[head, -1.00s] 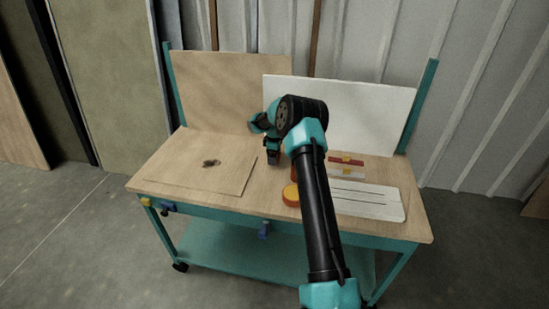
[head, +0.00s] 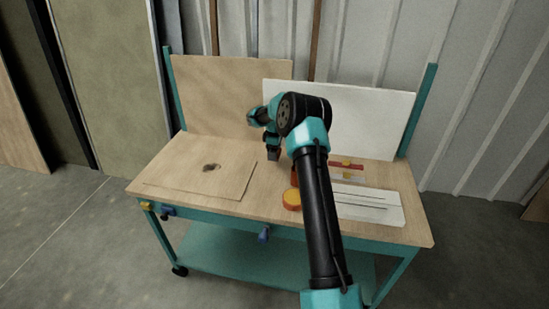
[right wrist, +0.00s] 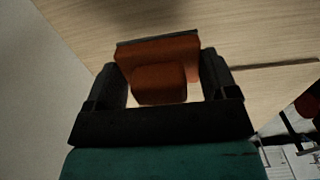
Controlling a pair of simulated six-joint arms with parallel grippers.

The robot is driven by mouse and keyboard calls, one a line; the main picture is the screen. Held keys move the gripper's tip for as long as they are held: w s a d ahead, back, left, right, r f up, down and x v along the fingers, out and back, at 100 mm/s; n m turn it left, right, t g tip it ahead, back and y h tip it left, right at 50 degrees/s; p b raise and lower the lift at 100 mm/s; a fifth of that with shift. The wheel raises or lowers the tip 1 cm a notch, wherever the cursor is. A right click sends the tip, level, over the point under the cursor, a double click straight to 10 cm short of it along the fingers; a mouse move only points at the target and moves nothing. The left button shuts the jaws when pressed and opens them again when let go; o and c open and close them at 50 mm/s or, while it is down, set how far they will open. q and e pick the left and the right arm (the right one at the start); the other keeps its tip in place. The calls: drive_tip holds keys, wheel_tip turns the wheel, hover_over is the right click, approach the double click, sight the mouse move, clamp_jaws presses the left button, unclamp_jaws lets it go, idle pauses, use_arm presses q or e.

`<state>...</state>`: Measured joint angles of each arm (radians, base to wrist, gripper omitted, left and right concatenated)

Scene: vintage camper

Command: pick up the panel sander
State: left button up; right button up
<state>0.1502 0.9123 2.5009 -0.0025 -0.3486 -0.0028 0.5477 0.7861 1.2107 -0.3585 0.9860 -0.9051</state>
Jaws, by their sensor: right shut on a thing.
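The panel sander (right wrist: 158,82) shows in the right wrist view as a rust-orange block with a rounded grip and a dark edge along its far side. My right gripper (right wrist: 162,72) is shut on it, with one black finger at each side. In the head view my right gripper (head: 273,155) points down over the back middle of the workbench (head: 262,200), close to the upright panels. My left gripper is not in view.
A thin wooden board (head: 205,180) with a dark spot lies on the bench's left. A round orange-yellow thing (head: 291,200) sits near the front edge. A white slotted board (head: 370,205) and a red strip (head: 350,165) lie right. A white panel (head: 370,115) stands behind.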

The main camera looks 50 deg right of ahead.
wheel_tip(320, 180, up, 5)
drive_tip(key=shift+r, duration=0.2)
idle(0.4)
